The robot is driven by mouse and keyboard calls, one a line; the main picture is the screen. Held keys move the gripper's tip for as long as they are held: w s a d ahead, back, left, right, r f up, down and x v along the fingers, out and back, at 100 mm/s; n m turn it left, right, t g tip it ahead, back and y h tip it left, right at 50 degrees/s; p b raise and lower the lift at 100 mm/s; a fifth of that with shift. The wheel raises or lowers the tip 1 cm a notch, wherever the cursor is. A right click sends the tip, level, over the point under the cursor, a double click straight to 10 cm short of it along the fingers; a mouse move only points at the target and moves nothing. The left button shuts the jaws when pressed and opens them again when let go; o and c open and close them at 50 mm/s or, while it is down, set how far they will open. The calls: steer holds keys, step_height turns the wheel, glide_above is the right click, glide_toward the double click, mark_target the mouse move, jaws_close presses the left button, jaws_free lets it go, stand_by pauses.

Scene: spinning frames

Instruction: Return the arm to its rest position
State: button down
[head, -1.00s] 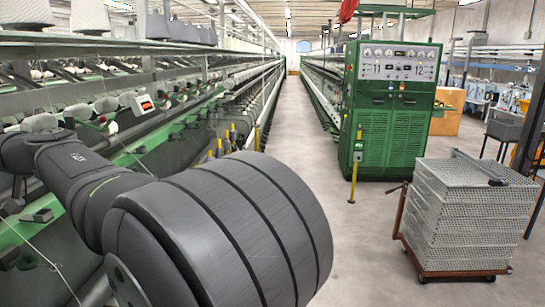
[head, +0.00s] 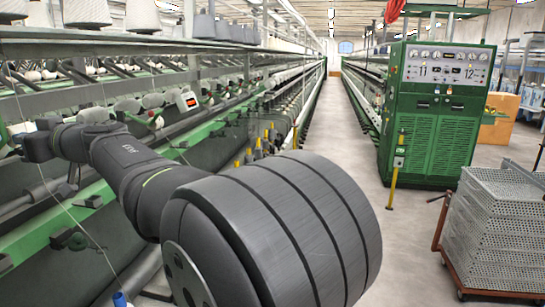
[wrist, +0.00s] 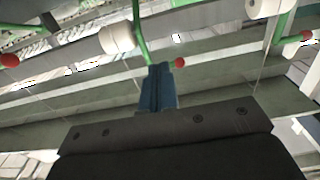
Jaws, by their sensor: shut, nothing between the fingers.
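My gripper (wrist: 158,88) shows in the wrist view as two blue-grey fingers pressed together beyond the dark gripper body. It is shut and holds nothing. In the wrist view it points at the spinning frame, close in the picture to a white spool (wrist: 117,38) and a green rod with a red knob (wrist: 179,63). I cannot tell whether it touches them. In the head view my arm (head: 150,180) reaches from the large dark joint in front to the far left. Its far end is at the left edge, and I cannot make out the fingers there.
A long spinning frame (head: 60,232) with green rails and spools runs along the left. A green control cabinet (head: 436,110) stands right of the aisle (head: 345,140). A cart of perforated metal crates (head: 497,225) stands at the lower right. The aisle floor is clear.

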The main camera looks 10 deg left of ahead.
steer(key=a, duration=0.9)
steer(key=shift+d+f, duration=1.3)
steer(key=shift+f, duration=0.15)
